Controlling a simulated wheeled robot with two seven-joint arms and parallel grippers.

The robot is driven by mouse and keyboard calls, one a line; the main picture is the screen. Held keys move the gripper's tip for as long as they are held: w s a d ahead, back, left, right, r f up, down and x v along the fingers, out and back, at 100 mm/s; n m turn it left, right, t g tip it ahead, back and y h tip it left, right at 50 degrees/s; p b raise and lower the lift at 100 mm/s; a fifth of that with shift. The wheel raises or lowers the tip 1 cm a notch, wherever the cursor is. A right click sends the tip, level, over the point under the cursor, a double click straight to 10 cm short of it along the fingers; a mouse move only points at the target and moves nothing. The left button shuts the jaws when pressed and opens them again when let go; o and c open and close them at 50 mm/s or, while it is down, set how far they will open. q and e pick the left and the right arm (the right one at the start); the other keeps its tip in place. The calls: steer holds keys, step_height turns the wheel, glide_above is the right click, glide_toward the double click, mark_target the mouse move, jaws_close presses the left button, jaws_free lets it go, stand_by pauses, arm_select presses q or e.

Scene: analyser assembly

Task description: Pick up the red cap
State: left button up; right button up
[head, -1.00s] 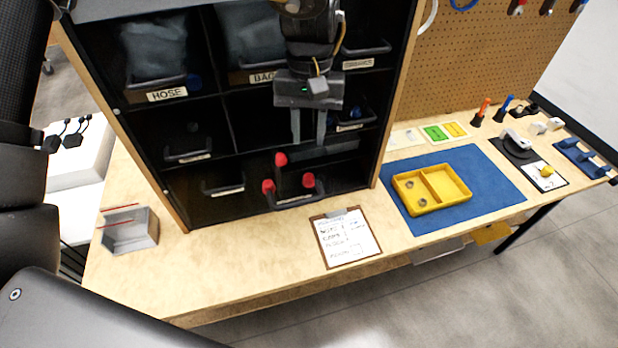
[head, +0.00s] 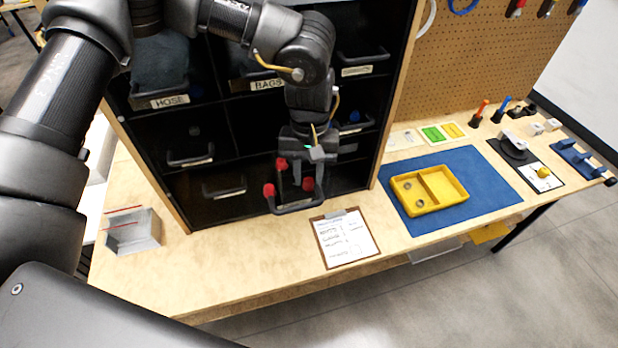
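Three red caps show at the low middle bin (head: 296,209) of the black cabinet: an upper one (head: 281,164), a left one (head: 269,190) and a right one (head: 308,184). My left gripper (head: 308,182) points down over this bin. Its two fingers are apart, with the right red cap showing between their tips. I cannot tell whether the fingers touch it. The inside of the bin is dark and partly hidden by the gripper. My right gripper is not in view.
The black cabinet (head: 232,108) has dividers and labelled bins close around my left arm. A clipboard (head: 345,240) lies in front. A yellow tray (head: 428,208) sits on a blue mat (head: 478,180) at right. A grey open box (head: 132,232) stands at left.

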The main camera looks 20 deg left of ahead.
arm_select(q)
steer(key=shift+s, duration=0.1)
steer(key=c, duration=0.6)
